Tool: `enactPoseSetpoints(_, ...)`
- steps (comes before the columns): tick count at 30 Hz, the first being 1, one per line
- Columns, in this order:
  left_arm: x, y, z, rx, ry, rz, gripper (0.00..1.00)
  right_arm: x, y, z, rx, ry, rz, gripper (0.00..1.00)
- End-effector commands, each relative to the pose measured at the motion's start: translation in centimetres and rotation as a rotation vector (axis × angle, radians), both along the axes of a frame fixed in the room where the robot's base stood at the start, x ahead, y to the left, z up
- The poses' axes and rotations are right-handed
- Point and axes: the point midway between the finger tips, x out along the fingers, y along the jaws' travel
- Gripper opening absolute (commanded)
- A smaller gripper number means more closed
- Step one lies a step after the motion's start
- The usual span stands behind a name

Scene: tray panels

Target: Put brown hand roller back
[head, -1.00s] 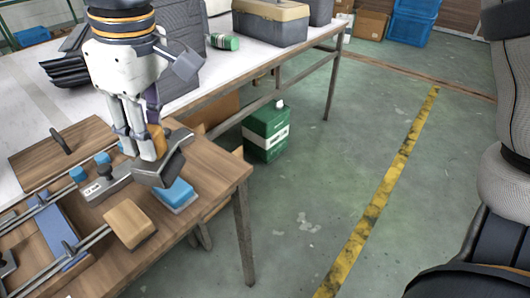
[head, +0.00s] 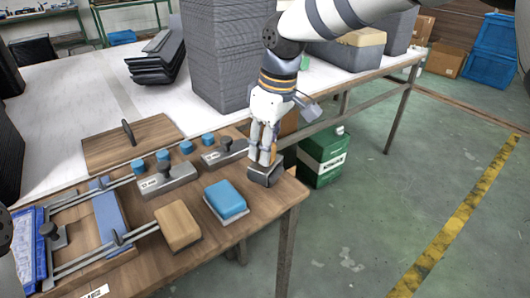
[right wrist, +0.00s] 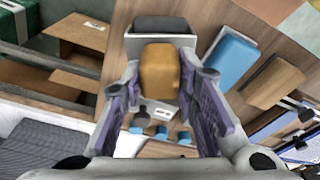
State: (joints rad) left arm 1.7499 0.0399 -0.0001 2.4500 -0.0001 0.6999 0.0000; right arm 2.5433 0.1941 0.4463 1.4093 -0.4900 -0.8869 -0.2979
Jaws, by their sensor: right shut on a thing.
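The brown hand roller has an orange-brown grip (right wrist: 160,72) and a dark grey lower part, which shows in the head view (head: 265,175). My right gripper (head: 262,158) points down and is shut on the orange-brown grip, between its two fingers in the right wrist view (right wrist: 160,95). The dark part is at the right back corner of the wooden table (head: 245,222), right of a blue block (head: 227,199). I cannot tell whether it touches the tabletop. The fingers hide most of the grip in the head view. My left gripper is not in view.
A light brown block (head: 178,224) lies left of the blue block. Grey tools with dark knobs (head: 167,182) and small blue knobs stand behind. A wooden board with handle (head: 130,143) lies farther back. A green container (head: 322,158) stands beyond the table's right edge.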

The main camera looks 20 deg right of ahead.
Motion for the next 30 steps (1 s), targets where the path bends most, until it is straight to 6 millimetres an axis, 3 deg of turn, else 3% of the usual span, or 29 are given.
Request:
enactPoseSetpoints(3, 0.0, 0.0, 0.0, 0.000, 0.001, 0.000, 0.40, -0.1, 0.1, -1.8, 0.000, 0.001, 0.002, 0.02)
enactPoseSetpoints(23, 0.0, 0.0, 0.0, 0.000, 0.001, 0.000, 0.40, -0.3, 0.0, -3.3, -0.002, 0.006, 0.002, 0.00)
enactPoseSetpoints(24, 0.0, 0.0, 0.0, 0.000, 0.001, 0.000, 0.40, -0.3, 0.0, -3.4, -0.003, 0.008, 0.003, 0.32)
enactPoseSetpoints(26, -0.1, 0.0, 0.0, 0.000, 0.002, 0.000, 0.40, -0.3, 0.0, -3.4, -0.003, 0.009, 0.003, 0.46)
enactPoseSetpoints(30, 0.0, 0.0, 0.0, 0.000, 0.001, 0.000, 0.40, -0.2, 0.0, -3.3, -0.002, 0.006, 0.002, 0.48)
